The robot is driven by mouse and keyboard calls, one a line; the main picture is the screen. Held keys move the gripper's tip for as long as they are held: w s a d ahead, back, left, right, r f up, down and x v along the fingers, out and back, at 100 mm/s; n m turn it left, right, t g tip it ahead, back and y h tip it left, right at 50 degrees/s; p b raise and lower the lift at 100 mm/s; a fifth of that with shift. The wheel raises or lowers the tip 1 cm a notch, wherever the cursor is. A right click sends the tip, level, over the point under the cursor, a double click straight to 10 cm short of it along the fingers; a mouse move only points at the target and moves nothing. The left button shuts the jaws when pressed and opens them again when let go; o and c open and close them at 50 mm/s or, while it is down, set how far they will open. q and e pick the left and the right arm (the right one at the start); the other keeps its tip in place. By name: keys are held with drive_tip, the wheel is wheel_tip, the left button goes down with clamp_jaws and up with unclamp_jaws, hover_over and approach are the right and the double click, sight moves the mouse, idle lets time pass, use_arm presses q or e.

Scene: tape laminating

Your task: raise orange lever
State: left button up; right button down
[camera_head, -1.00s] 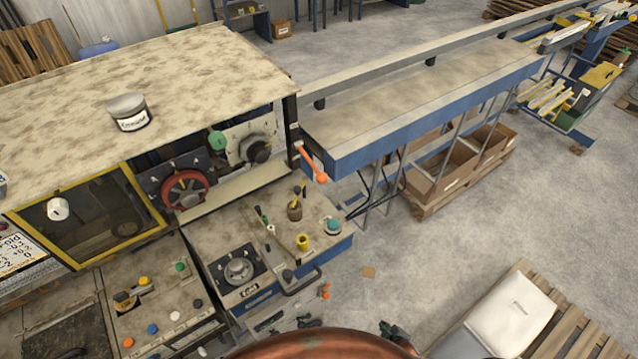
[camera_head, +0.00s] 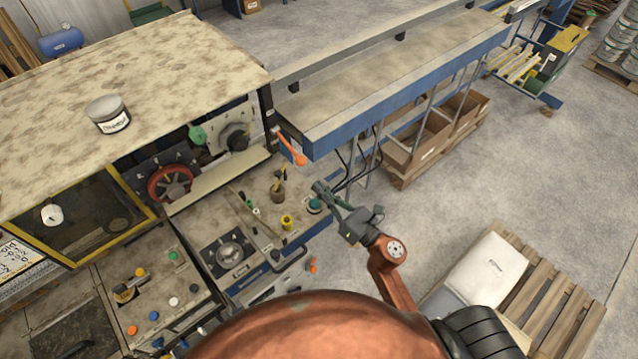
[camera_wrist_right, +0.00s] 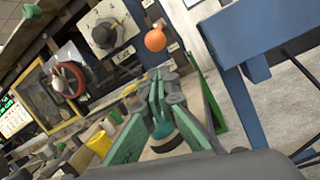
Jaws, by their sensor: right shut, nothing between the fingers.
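The orange lever (camera_head: 289,146) is mounted on the right end of the machine, below the top cover. It slants down to the right and ends in a round knob. In the right wrist view its orange knob (camera_wrist_right: 155,39) shows beyond and above the fingertips. My right gripper (camera_head: 318,187) has green fingers. It is shut and empty, below and a little right of the knob in the head view, with a gap between them. The fingers also show in the wrist view (camera_wrist_right: 155,84), pointing towards the machine. My left gripper is not in view.
A teal button (camera_head: 314,206) on the control panel lies close to my right gripper. The blue-edged conveyor table (camera_head: 385,85) stands right of the lever. A red handwheel (camera_head: 170,184) and a grey dial (camera_head: 236,137) are left of it.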

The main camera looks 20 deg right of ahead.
drive_tip(key=p+x, duration=0.2)
drive_tip(key=x, duration=0.5)
drive_tip(key=shift+r, duration=0.15)
drive_tip(key=shift+w+a, duration=0.2)
drive_tip(key=shift+w, duration=0.2)
drive_tip(key=shift+r, duration=0.1)
